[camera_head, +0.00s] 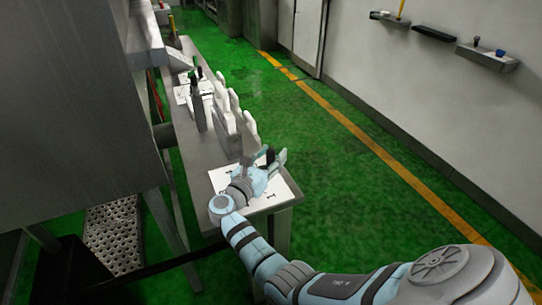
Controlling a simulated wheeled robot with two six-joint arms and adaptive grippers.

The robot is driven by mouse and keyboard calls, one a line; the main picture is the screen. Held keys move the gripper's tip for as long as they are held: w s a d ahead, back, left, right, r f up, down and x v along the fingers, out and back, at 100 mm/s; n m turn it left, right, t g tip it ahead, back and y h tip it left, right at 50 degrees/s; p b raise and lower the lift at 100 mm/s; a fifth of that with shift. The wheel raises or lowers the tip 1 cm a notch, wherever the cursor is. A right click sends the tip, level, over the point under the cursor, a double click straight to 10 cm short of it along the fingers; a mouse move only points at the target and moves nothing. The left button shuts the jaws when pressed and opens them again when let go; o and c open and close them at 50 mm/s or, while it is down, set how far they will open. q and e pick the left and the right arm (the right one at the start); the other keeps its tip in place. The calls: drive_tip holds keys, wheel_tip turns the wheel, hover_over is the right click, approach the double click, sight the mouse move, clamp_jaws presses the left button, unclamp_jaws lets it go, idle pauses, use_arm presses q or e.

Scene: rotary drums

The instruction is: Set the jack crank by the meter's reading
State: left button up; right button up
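My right arm comes in from the lower right, and its gripper (270,163) is over the near end of a narrow grey table (205,150). A dark knob-like part shows at its fingers; I cannot tell whether it is held, or whether it belongs to the jack crank. A white sheet with black marks (284,196) lies under the gripper. The gripper and wrist hide part of the sheet and whatever stands on it. I cannot make out a meter or its reading. My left gripper is not in view.
White hand-shaped forms (242,122) stand in a row along the table, close beyond the gripper. Dark and green-tipped devices (197,95) stand farther back. A large grey metal housing (70,110) blocks the left. Green floor with a yellow line (345,118) is clear to the right.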

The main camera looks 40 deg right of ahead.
wheel_tip(320, 180, up, 10)
drive_tip(key=shift+r, duration=0.1)
idle(0.4)
idle(0.4)
